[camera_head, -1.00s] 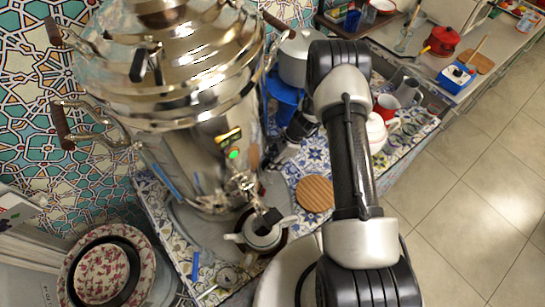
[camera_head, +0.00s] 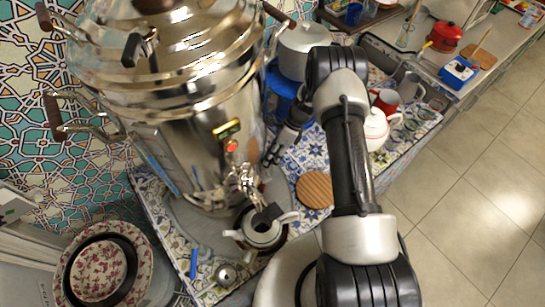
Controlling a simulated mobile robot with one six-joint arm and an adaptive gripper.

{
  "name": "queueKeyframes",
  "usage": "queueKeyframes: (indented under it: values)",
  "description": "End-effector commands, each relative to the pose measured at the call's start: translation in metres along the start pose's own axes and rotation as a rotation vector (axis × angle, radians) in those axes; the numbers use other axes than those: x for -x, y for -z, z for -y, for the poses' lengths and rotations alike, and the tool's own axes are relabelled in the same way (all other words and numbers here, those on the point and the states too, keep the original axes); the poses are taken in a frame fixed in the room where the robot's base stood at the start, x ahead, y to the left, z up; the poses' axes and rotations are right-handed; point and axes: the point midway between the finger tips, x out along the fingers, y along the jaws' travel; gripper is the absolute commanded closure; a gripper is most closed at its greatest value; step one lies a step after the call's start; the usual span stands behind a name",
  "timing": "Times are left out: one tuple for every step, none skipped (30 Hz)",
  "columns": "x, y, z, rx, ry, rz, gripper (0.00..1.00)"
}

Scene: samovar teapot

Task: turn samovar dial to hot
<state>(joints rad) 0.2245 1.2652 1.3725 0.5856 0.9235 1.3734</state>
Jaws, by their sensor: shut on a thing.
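The large silver samovar (camera_head: 190,165) stands on the tiled counter at the left. A small yellow-framed display (camera_head: 227,129) and a red light (camera_head: 231,146) show on its front, above the spigot (camera_head: 246,180). My gripper (camera_head: 269,159) is beside the samovar's right side, to the right of the red light. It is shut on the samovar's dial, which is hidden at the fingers. The dial's markings cannot be read.
A white teapot (camera_head: 261,232) stands under the spigot. A round wooden coaster (camera_head: 314,190) lies right of it. A floral bowl (camera_head: 75,250) is at lower left.

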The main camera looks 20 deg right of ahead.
Motion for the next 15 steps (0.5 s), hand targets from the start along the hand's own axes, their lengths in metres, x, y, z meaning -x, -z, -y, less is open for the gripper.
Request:
queueKeyframes:
  values:
    - [-0.0001,-0.0003,-0.0002,-0.001,-0.001,0.001,0.98]
    - [-0.0001,-0.0004,-0.0002,-0.001,-0.001,0.001,0.98]
    - [-0.0001,-0.0004,-0.0002,-0.001,-0.001,0.001,0.98]
    - [-0.0001,-0.0004,-0.0002,0.0,-0.001,0.001,0.98]
    - [-0.0001,-0.0004,-0.0002,0.0,0.0,0.001,0.98]
    - [-0.0001,-0.0005,-0.0002,0.0,0.0,0.001,0.98]
    - [-0.0001,-0.0005,-0.0002,0.0,0.0,0.001,0.98]
    - [-0.0001,-0.0005,-0.0002,0.0,0.0,0.001,0.74]
    - [-0.0001,-0.0005,-0.0002,0.0,0.0,0.001,0.71]
    - [-0.0001,-0.0005,-0.0002,0.0,0.0,0.001,0.69]
    - [-0.0001,-0.0005,-0.0002,0.0,0.0,0.001,0.68]
    - [-0.0001,-0.0005,-0.0001,0.001,0.0,0.001,0.68]
    - [0.0,-0.0004,-0.0001,0.001,0.0,0.001,0.68]
    - [-0.0001,-0.0004,-0.0001,0.001,0.0,0.001,0.68]
    - [0.0,-0.0004,-0.0001,0.001,0.0,0.001,0.68]
